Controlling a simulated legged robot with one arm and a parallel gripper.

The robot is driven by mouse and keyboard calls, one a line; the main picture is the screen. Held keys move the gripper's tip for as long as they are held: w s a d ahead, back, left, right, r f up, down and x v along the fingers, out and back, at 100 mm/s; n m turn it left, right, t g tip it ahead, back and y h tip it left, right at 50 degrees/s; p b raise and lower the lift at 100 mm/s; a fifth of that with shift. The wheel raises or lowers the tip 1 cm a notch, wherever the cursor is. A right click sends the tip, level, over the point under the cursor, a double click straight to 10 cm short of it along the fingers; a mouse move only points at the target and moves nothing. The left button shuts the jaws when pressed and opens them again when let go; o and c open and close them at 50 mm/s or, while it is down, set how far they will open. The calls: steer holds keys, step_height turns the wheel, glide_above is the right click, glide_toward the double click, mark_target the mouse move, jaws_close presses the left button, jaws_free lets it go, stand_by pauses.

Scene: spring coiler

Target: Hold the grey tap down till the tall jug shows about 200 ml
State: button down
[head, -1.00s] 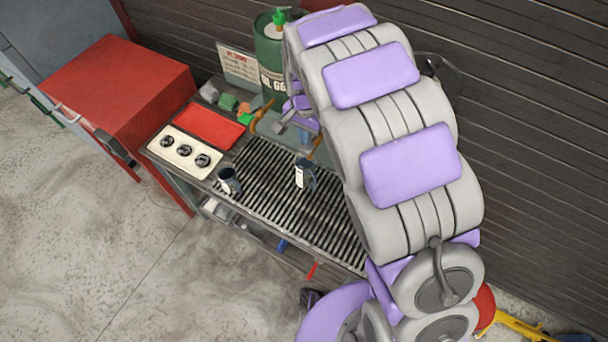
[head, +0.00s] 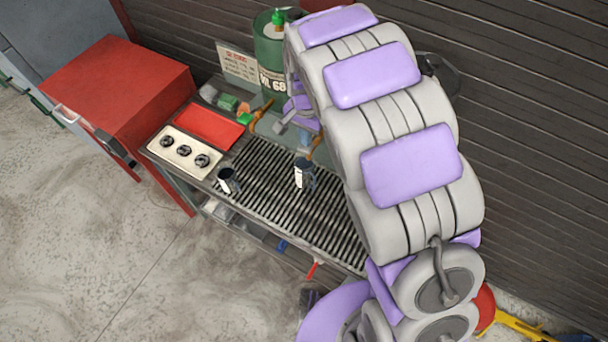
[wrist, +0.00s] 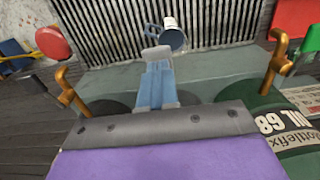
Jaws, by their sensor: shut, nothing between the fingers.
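The tall jug (head: 303,174), dark with a pale front strip, stands on the slatted bench top in the head view. It also shows in the wrist view (wrist: 174,38), just beyond my fingertips. Its liquid level is too small to read. A flat grey piece (wrist: 157,53), which looks like the grey tap's handle, lies at my fingertips in the wrist view. The tap's body is hidden behind my fingers, and I cannot tell whether it is pressed. My gripper (wrist: 157,68) has its blue fingers together, with nothing between them. It also shows small in the head view (head: 304,143).
A shorter dark jug (head: 228,181) stands left on the slats. Brass taps flank my gripper, one on the right (wrist: 276,52), one on the left (wrist: 68,86) near a red round piece (wrist: 52,43). A green oil drum (head: 270,55) stands behind. A red cabinet (head: 120,90) is left.

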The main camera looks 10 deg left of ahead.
steer(key=shift+d+f, duration=0.1)
steer(key=shift+f, duration=1.15)
stand_by(6.8)
